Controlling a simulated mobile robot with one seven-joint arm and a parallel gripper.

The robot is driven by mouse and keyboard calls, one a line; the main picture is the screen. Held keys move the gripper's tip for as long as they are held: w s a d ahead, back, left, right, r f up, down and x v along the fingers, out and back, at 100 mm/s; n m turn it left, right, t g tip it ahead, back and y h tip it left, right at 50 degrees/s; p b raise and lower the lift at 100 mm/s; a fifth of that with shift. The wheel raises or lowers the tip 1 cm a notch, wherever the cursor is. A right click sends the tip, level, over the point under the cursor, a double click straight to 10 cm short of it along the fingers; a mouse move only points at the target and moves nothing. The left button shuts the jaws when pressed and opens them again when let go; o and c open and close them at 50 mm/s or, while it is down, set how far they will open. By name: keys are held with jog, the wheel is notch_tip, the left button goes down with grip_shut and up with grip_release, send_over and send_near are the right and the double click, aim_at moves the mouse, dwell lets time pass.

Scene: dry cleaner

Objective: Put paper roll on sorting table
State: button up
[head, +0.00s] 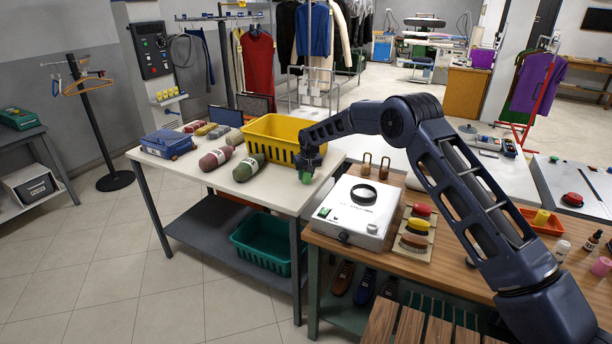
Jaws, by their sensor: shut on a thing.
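My gripper (309,163) points down over the right front corner of the white-topped table (200,190), which looks like the sorting table. It is shut on a small green thing (305,177), mostly hidden by the jaws. I cannot tell for sure that this is the paper roll, nor whether it touches the tabletop. A dusty red bundle (216,158) and a dark green bundle (248,167), each with a white label, lie on the table left of my gripper.
A yellow basket (270,148) stands just behind and left of my gripper. A blue case (167,144) and several small blocks lie farther left. A white device (357,212) and brushes (417,225) occupy the wooden counter (455,262). The white table's front strip is clear.

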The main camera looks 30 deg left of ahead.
jog(key=shift+f, duration=0.25)
jog(key=o, duration=1)
jog(key=v, duration=1.2)
jog(key=shift+r, duration=0.15)
